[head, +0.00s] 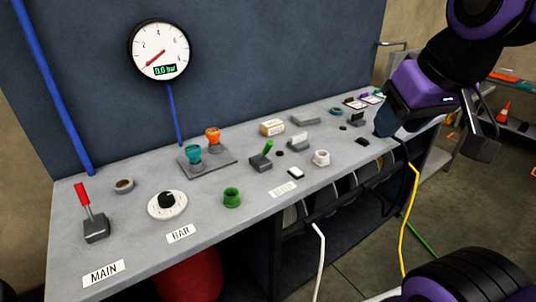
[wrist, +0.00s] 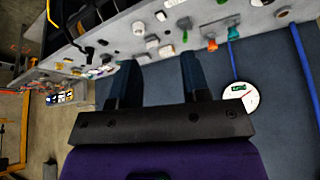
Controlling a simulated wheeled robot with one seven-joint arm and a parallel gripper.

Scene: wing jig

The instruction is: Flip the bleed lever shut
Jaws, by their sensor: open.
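The bleed lever is a small green handle (head: 267,148) on a dark grey base (head: 260,162). It leans up and to the right, behind a white label (head: 284,189) that is too small to read surely. In the wrist view a small green upright (wrist: 185,36) on the panel looks like the same lever. My gripper (head: 435,135) is open and empty, at the right end of the bench, well to the right of the lever. In the wrist view its two fingers (wrist: 158,78) stand apart with nothing between them.
A red lever (head: 83,196) labelled MAIN, a white dial (head: 167,205), a green ring (head: 232,197), teal and orange valves (head: 212,138) and a white nut (head: 321,158) stand on the bench (head: 130,240). The wall gauge (head: 159,49) reads 0.0 bar. Cables hang at the front edge.

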